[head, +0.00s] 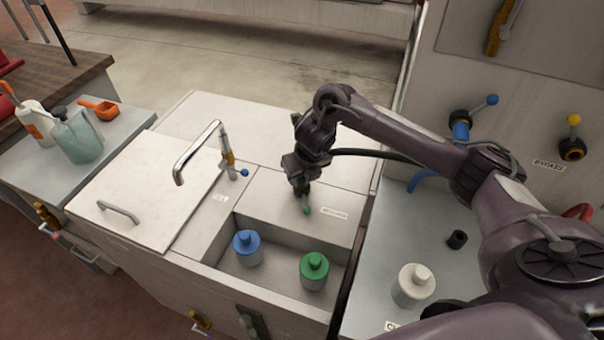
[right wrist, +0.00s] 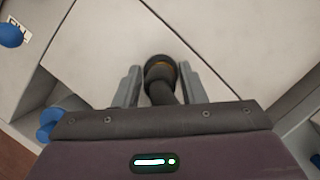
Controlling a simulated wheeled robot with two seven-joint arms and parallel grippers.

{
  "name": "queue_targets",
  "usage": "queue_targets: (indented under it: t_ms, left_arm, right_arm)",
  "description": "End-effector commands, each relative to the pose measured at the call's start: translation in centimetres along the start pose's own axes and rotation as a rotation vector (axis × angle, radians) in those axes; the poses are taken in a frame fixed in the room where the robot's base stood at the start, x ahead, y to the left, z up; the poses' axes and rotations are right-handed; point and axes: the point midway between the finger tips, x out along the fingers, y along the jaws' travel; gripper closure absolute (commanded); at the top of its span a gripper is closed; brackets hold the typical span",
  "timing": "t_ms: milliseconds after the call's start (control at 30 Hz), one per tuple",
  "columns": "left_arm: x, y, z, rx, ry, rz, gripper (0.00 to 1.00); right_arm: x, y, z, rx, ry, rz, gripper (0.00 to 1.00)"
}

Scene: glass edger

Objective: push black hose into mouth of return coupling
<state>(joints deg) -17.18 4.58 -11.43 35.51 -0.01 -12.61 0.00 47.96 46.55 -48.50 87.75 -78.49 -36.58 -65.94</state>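My right gripper (head: 300,187) points down at the pale deck beside the label reading RETURN. In the right wrist view, its two fingers (right wrist: 160,86) are on either side of the black hose (right wrist: 162,92); it looks shut on the hose. The hose also shows in the head view (head: 372,153), arching right from the gripper and behind my arm. The return coupling is mostly hidden under the gripper; a green ball (head: 306,211) shows just below the fingertips. My left gripper is not visible.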

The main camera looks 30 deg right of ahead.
Motion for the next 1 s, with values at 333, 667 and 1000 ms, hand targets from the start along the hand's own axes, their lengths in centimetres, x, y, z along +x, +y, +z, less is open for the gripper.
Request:
queue_targets:
  t_ms: [333, 667, 1000]
  left_arm:
    - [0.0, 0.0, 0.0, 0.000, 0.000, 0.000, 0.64]
    - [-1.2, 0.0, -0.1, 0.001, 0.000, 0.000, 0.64]
    - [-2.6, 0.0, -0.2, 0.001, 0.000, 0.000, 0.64]
  right_arm:
    - [0.0, 0.0, 0.0, 0.000, 0.000, 0.000, 0.49]
    - [-4.8, -0.1, 0.4, -0.004, -0.006, -0.003, 0.49]
    - [-7.9, 0.0, 0.1, -0.001, 0.000, 0.000, 0.49]
